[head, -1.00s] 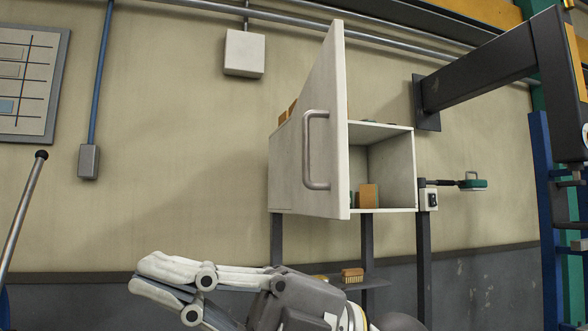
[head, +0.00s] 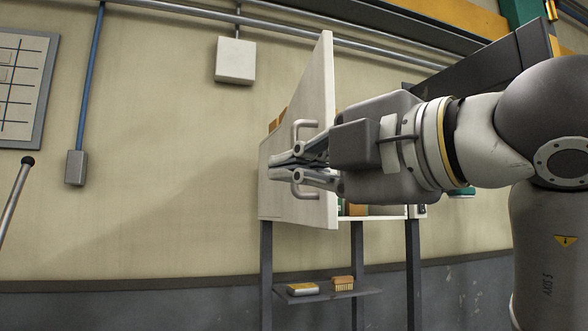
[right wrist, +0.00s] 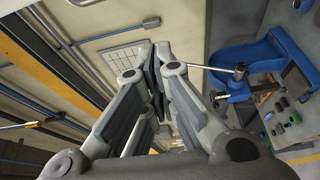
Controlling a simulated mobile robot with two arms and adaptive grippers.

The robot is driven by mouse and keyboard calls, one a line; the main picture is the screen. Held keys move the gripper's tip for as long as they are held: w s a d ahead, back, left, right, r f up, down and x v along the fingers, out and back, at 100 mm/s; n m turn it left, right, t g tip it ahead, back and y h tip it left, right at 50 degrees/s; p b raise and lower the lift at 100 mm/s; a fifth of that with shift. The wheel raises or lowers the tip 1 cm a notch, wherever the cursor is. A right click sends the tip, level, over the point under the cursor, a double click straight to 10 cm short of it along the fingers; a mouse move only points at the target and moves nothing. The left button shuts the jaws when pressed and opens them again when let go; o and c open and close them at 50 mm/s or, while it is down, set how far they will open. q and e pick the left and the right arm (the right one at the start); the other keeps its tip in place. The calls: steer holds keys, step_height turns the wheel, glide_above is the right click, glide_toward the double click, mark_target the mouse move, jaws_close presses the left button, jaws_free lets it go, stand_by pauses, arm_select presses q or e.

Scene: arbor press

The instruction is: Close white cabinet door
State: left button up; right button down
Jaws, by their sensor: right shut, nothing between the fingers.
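The white cabinet door (head: 322,90) stands swung open, with a grey bar handle (head: 305,126) on its face. The white cabinet (head: 378,213) behind it is mostly hidden by my right arm. My right gripper (head: 272,167) is shut and empty. In the head view it lies across the door and covers the middle of the handle; I cannot tell whether it touches either. In the right wrist view the right gripper's fingers (right wrist: 157,60) are together with nothing between them. The left gripper is not in view.
A shelf (head: 370,291) below the cabinet holds a brush (head: 343,283) and a small yellow-edged item (head: 302,289).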

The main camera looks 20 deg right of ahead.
steer(key=p+x, duration=0.4)
steer(key=x, duration=0.5)
steer(key=d+p, duration=0.1)
steer(key=d, duration=0.3)
steer(key=shift+a, duration=0.1)
